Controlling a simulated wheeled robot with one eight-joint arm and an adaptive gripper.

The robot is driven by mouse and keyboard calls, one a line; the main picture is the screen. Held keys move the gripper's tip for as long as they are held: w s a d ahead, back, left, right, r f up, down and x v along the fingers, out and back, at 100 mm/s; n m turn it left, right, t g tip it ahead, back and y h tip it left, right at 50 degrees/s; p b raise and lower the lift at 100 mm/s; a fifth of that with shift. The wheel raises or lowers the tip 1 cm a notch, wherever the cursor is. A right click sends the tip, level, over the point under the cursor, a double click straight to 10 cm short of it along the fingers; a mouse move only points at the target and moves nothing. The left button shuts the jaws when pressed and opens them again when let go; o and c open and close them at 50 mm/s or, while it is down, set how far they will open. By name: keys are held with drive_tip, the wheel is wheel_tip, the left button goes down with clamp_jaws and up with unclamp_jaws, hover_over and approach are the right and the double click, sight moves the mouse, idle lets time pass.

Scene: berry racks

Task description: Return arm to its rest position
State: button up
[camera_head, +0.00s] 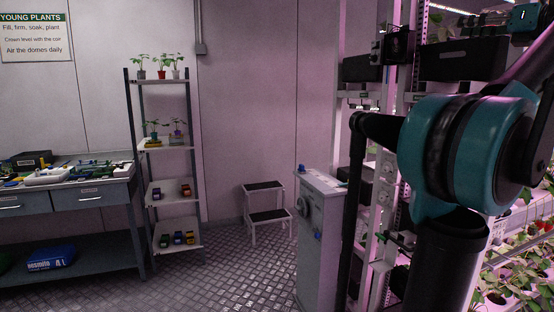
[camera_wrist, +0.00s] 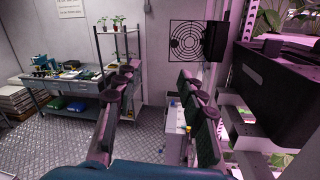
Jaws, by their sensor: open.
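My gripper (camera_wrist: 155,76) shows in the wrist view with its two dark-padded fingers spread wide apart. It is open, and nothing is between the fingers. It points out over the aisle, with the plate floor and back wall beyond. My arm (camera_head: 445,155) fills the right side of the head view, with a large teal and black joint and a black link below it. The gripper itself cannot be made out for certain in the head view.
A lit plant rack (camera_head: 398,75) stands close on the right behind my arm; a black bin (camera_wrist: 280,85) is near the gripper's right. A grey cabinet (camera_head: 320,240), white step stool (camera_head: 266,217), shelf unit (camera_head: 164,81) and workbench (camera_head: 90,188) stand further off. The middle floor is clear.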

drive_tip(key=w+d+f+m+t+h, duration=0.25)
drive_tip(key=w+f+m+h, duration=0.2)
drive_tip(key=w+m, duration=0.25)
drive_tip(key=w+d+f+m+t+h, duration=0.2)
drive_tip(key=w+f+m+t+h, duration=0.15)
drive_tip(key=w+m+h, duration=0.35)
drive_tip(key=w+a+f+m+g+h, duration=0.1)
drive_tip(key=a+f+m+g+h, duration=0.15)
drive_tip(key=f+m, duration=0.8)
drive_tip(key=a+f+m+g+h, duration=0.2)
drive_tip(key=f+m+g+h, duration=0.3)
drive_tip(key=f, duration=1)
drive_tip(key=s+a+f+m+g+y, duration=0.2)
drive_tip(key=s+a+f+m+y, duration=0.3)
drive_tip(key=f, duration=0.7)
drive_tip(key=s+a+f+m+g, duration=0.25)
drive_tip(key=a+f, duration=0.55)
drive_tip(key=f, duration=0.4)
drive_tip(key=s+a+f+m+g+y, duration=0.1)
drive_tip(key=s+a+f+g+y, duration=0.1)
drive_tip(key=s+a+f, duration=0.5)
drive_tip(key=s+a+f+m+g+y, duration=0.1)
drive_tip(key=s+a+f+g+y, duration=0.2)
drive_tip(key=s+a+f, duration=0.5)
drive_tip(key=s+f+g, duration=0.1)
drive_tip(key=s+f, duration=0.3)
drive_tip(key=f, duration=0.1)
drive_tip(key=shift+s+a, duration=0.25)
drive_tip(key=shift+s, duration=0.15)
